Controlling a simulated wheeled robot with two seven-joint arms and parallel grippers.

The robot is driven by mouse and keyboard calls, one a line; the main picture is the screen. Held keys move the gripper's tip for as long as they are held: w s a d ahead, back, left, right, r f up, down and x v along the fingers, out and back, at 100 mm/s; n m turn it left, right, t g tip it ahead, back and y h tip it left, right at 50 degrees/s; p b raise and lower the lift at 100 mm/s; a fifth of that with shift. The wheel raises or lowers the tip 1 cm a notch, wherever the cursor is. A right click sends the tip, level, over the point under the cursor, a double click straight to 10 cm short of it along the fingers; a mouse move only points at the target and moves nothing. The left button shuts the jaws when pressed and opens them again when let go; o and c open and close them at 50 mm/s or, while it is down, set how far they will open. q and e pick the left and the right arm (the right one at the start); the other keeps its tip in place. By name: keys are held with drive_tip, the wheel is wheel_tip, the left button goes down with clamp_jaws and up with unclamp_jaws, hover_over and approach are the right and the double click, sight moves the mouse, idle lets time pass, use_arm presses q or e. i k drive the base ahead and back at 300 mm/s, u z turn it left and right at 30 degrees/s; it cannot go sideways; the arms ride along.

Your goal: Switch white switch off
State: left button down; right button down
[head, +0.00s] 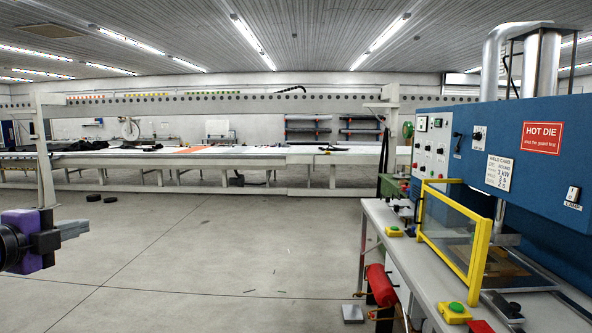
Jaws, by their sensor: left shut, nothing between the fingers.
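The white switch (572,194) is a small rocker on the right end of the blue machine panel (460,182), above a label reading LAMP. Its rocker position is too small to tell. My left gripper (88,227) is at the far left of the head view, shut and empty, pointing right. It is far from the switch, with open floor and the machine bench between them. My right gripper is not in view.
A yellow-framed guard (425,225) stands on the grey bench (385,214) below the panel. Green buttons on yellow boxes sit at the bench edge, including one in front (456,307). A red cylinder (380,285) hangs beside the bench. The floor at left and centre is mostly clear.

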sight(572, 192)
drive_tip(key=i, duration=1.35)
drive_tip(key=z, duration=3.35)
drive_tip(key=i, duration=0.4)
drive_tip(key=u, duration=0.5)
